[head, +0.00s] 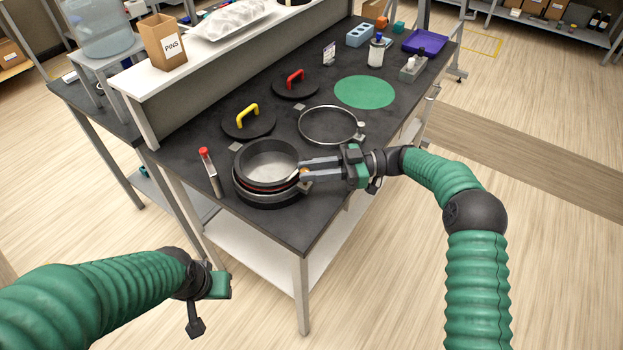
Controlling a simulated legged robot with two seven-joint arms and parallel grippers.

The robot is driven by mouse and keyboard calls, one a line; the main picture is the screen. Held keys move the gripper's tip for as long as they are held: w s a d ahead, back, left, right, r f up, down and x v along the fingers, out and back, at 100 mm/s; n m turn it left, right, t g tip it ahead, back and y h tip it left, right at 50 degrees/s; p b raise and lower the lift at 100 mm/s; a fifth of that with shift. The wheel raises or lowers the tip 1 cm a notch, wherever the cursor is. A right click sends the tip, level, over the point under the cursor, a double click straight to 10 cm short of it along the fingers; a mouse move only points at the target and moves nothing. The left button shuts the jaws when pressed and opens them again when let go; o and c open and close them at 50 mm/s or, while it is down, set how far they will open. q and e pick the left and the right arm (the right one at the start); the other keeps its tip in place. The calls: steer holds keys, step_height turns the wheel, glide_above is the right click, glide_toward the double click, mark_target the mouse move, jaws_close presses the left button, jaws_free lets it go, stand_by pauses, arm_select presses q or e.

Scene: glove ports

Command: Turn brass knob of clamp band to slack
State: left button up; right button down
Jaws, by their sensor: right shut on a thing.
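A round black glove port (240,160) stands near the front corner of the dark bench, with a pale inside. A silver clamp band (246,191) runs around its outside, near a thin red line. My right gripper (304,169) reaches in from the right, and its fingertips are at the band's right side. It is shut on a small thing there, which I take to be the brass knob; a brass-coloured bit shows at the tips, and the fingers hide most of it. My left gripper (208,300) hangs low in front of the bench, away from the port; its finger opening is unclear.
A loose metal ring (303,113) lies behind my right gripper. Black lids with a yellow handle (247,114) and a red handle (296,76) lie farther back. A red-capped tool (209,171) is left of the port. A green disc (364,92) lies beyond.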

steer(key=shift+n+g+b, duration=0.5)
steer(key=shift+n+g, duration=0.1)
steer(key=shift+g, duration=0.4)
steer(key=c, duration=1.3)
jaws_free()
